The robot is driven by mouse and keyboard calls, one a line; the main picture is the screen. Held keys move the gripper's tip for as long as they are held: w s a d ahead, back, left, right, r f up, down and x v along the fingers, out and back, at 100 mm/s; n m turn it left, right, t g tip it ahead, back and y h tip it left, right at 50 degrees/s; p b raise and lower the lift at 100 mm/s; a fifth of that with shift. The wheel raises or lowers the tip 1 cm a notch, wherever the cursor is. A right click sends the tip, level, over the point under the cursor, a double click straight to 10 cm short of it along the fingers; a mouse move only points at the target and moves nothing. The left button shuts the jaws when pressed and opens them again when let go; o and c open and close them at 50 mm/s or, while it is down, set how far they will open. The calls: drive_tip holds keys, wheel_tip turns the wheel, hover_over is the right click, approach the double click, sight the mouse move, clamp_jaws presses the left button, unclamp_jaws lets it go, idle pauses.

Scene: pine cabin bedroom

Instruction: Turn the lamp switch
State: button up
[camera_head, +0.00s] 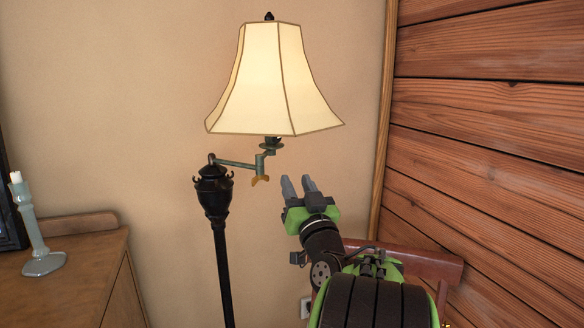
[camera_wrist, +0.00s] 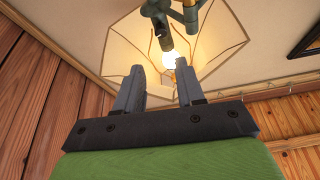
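The floor lamp has a cream panelled shade (camera_head: 268,82), lit from inside, on a swing arm (camera_head: 236,164) from a black post (camera_head: 215,195). In the wrist view, my gripper's fingers (camera_wrist: 160,88) stand apart below the shade (camera_wrist: 110,55). The glowing bulb (camera_wrist: 169,60) shows between and beyond them.
A wooden dresser (camera_head: 75,285) with a candle holder (camera_head: 40,245) stands at the left. A plank wall (camera_head: 490,130) is close on the right. A reddish wooden piece (camera_head: 420,262) lies low behind my arm.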

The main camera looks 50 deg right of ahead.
sight(277, 139)
drive_tip(key=shift+m, duration=0.5)
drive_tip(key=p+x, duration=0.3)
drive_tip(key=x, duration=1.2)
drive_tip(key=shift+w+d+r, duration=0.1)
drive_tip(key=shift+w+r, duration=0.1)
drive_tip(key=shift+w, duration=0.05)
drive_tip(key=shift+c, duration=0.4)
clamp_jaws()
